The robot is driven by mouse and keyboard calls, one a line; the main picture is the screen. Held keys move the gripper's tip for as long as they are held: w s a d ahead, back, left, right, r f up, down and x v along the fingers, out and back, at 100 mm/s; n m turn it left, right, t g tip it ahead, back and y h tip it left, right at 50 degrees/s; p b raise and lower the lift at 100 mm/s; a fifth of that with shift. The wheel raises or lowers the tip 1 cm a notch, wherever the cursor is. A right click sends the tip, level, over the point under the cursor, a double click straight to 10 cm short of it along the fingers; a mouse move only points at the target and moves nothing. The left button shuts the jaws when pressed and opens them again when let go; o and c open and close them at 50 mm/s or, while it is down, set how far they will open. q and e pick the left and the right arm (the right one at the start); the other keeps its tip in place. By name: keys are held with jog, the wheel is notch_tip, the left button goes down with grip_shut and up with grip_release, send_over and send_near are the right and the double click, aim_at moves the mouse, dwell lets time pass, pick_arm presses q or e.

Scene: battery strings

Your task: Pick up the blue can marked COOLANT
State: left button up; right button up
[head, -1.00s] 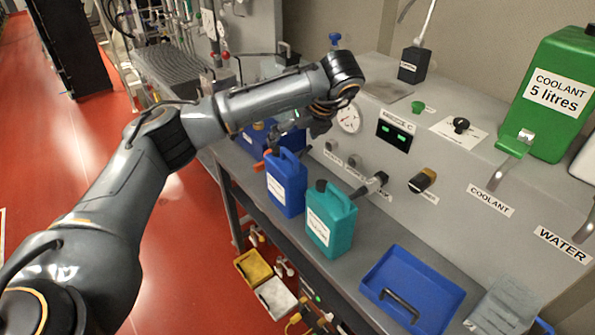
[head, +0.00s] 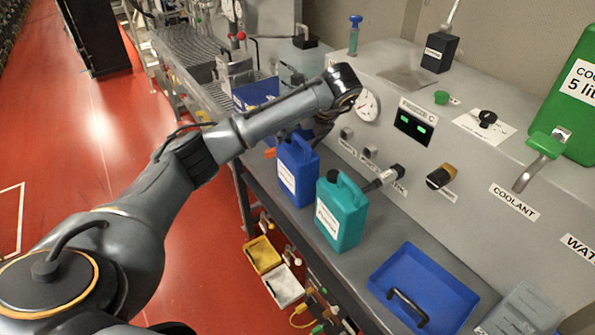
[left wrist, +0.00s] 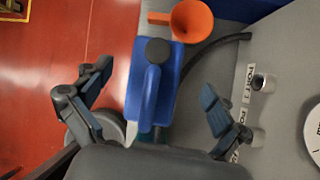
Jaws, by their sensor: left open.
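The blue can (head: 298,172) stands upright on the grey bench in the head view, with a white label whose text is too small to read. From above, its dark cap and handle show in the left wrist view (left wrist: 155,85). My left gripper (left wrist: 150,108) is open. Its two fingers are on either side of the can, apart from it, with the left finger over the floor side and the right finger over the panel side. In the head view the left gripper is mostly hidden behind the arm and can. My right gripper is not in view.
A teal can (head: 341,212) stands close to the right of the blue can. An orange funnel (left wrist: 192,20) lies beyond it, with a dark hose (left wrist: 215,48) beside it. The control panel (head: 470,150) rises behind. A blue tray (head: 455,290) lies farther right.

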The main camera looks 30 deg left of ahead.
aim_at(294, 143)
pick_arm(q)
jog(key=x, duration=0.1)
jog(key=p+x, duration=0.1)
jog(key=x, duration=0.1)
jog(key=shift+s+a+f+p, duration=0.2)
jog(key=shift+f+p, duration=0.1)
jog(key=shift+p, duration=0.1)
jog(key=shift+w+a+f, duration=0.15)
jog(key=shift+f, duration=0.2)
jog(key=shift+c, duration=0.4)
jog(key=c, duration=1.5)
jog(key=shift+w+r, duration=0.1)
jog(key=shift+r, duration=0.05)
jog(key=shift+c, duration=0.4)
jog(key=shift+r, duration=0.1)
